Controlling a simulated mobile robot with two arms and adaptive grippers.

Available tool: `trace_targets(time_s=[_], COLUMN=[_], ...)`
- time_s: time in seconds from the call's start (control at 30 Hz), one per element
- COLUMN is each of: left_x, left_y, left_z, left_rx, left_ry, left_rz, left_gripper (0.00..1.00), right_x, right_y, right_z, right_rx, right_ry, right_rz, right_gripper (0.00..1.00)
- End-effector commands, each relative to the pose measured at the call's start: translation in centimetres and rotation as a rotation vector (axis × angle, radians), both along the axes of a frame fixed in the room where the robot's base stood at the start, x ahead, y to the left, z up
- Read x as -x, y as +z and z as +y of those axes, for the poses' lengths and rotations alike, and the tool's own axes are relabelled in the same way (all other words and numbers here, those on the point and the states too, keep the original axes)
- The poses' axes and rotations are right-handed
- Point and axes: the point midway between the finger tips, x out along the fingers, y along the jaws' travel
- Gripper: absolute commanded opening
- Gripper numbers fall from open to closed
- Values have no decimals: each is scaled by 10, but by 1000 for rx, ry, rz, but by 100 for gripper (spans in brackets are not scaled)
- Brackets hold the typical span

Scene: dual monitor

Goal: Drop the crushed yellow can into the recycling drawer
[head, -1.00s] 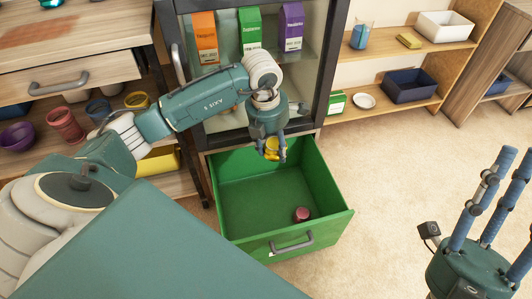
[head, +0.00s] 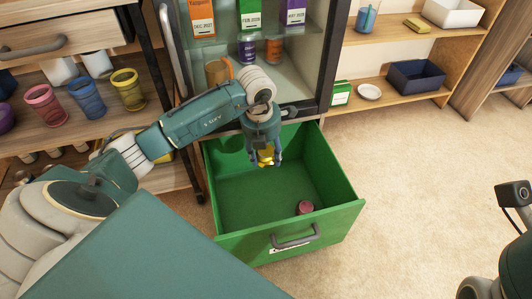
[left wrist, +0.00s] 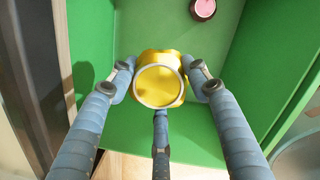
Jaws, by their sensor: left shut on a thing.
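The crushed yellow can (head: 267,156) is held in my left gripper (head: 265,160), whose fingers are shut around it. In the left wrist view the can (left wrist: 158,85) shows its round pale-rimmed end between the three fingers of the gripper (left wrist: 158,90). The green recycling drawer (head: 290,241) is pulled open below the cabinet. The gripper and can hang over the back part of its opening. A small red can (head: 305,208) lies on the drawer floor near the front; it also shows in the left wrist view (left wrist: 203,9). My right gripper's fingers are out of view.
A glass-fronted cabinet (head: 327,60) with cartons and cans stands above the drawer. Shelves with several cups (head: 128,90) stand at the left. A wooden shelf at the right holds a dark blue bin (head: 416,76) and a white bowl (head: 369,92).

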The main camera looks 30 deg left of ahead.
Motion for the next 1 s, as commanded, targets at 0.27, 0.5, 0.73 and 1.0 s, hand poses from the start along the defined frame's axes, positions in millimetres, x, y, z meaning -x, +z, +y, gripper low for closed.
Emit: trace_targets(time_s=[0.27, 0.5, 0.73, 1.0], left_x=[0, 0, 0, 4], left_y=[-3, -3, -2, 34], left_z=[0, 0, 0, 1], left_rx=[0, 0, 0, -2], left_ry=[0, 0, 0, -2], left_rz=[0, 0, 0, -6], left_gripper=[36, 70, 70, 70], right_x=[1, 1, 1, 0], right_y=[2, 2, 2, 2], right_z=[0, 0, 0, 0], right_rx=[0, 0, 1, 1], right_ry=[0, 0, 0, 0], right_rz=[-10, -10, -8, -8], right_gripper=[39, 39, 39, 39])
